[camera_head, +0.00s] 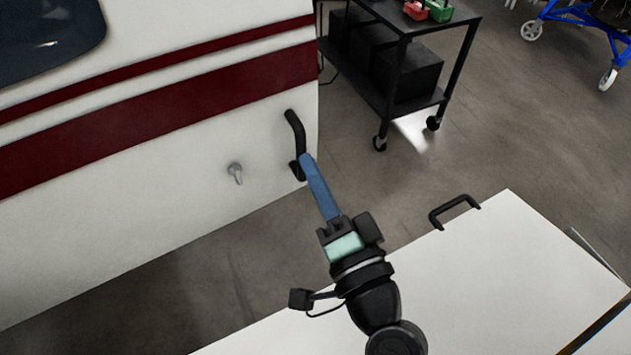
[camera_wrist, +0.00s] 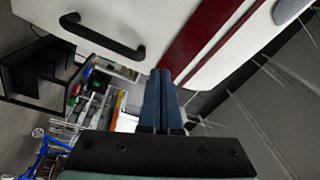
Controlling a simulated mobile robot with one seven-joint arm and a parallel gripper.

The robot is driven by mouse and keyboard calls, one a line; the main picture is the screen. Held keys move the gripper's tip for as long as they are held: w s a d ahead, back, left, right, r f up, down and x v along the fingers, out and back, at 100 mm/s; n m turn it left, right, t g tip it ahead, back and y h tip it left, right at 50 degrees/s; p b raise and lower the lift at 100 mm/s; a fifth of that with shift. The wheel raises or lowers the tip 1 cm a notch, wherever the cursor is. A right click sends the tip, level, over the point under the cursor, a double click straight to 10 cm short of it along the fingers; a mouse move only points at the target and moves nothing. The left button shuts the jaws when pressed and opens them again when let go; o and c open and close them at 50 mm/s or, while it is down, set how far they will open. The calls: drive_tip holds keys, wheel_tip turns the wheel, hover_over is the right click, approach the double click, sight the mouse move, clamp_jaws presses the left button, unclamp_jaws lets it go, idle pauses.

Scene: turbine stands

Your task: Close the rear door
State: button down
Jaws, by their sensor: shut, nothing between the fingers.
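A white door panel with dark red stripes (camera_head: 120,205) fills the left of the head view; I take it to be the rear door. It carries a black bar handle (camera_head: 295,135) near its right edge and a small silver latch (camera_head: 235,172). The handle also shows in the wrist view (camera_wrist: 100,38). My gripper (camera_head: 306,160) has its blue fingers together and empty. In the head view the fingertips overlap the handle's lower end; I cannot tell if they touch. In the wrist view the closed fingers (camera_wrist: 161,78) point at the striped panel's edge, beside the handle.
A white surface with a black handle (camera_head: 455,210) lies under my arm at lower right. A black wheeled cart (camera_head: 410,95) stands beyond the panel's right edge. A blue wheeled frame (camera_head: 575,15) is at upper right. Grey floor between them is clear.

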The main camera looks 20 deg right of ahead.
drive_tip(key=s+d+f+m+g+h+b, duration=0.1)
drive_tip(key=s+d+f+m+h, duration=0.15)
drive_tip(key=s+f+m, duration=0.65)
drive_tip(key=w+f+n+p, duration=0.2)
drive_tip(key=w+p, duration=0.2)
drive_tip(key=w, duration=1)
drive_tip(key=shift+w+p, duration=0.4)
drive_tip(key=shift+d, duration=0.15)
